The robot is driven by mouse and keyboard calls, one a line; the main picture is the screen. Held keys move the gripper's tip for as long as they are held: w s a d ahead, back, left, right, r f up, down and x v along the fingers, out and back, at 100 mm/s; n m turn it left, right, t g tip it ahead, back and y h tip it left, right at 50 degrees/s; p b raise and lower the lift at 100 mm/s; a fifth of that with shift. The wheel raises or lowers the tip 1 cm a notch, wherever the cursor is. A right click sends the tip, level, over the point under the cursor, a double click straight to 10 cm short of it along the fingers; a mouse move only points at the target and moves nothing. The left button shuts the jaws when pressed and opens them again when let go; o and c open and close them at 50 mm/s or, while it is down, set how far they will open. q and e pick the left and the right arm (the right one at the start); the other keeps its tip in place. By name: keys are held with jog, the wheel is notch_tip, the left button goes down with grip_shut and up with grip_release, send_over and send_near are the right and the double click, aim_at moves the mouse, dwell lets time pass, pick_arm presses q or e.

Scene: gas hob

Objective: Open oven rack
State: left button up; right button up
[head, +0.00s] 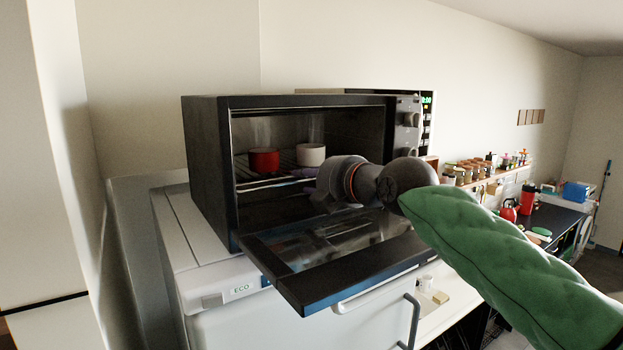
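A black toaster oven (210,170) stands on a white appliance, with its glass door (345,255) folded down and open. Inside, a wire rack (262,180) carries a red ramekin (264,161) and a white ramekin (311,155). My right gripper (318,198) reaches in from the right and is at the oven's opening, above the lowered door and near the rack's front right part. My gripper and wrist hide that part of the rack, and I cannot tell whether the fingers touch it or are shut. My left gripper is not in view.
The white appliance (215,268) under the oven has an ECO label. To the right, a counter holds jars, a red kettle (508,211) and a blue box (577,192). A wall is close on the left.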

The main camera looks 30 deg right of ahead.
grip_shut()
jog(key=shift+s, duration=0.35)
jog(key=b+v, duration=0.1)
jog(key=v, duration=0.3)
jog(key=f+b+v, duration=0.1)
jog(key=v, duration=0.3)
jog(key=f+b+v, duration=0.1)
jog(key=v, duration=0.2)
jog(key=shift+s+f+b, duration=0.1)
jog(key=shift+s+b, duration=0.3)
jog(key=shift+s, duration=0.2)
jog(key=shift+s+d, duration=0.1)
jog(key=shift+o, duration=1.3)
grip_release()
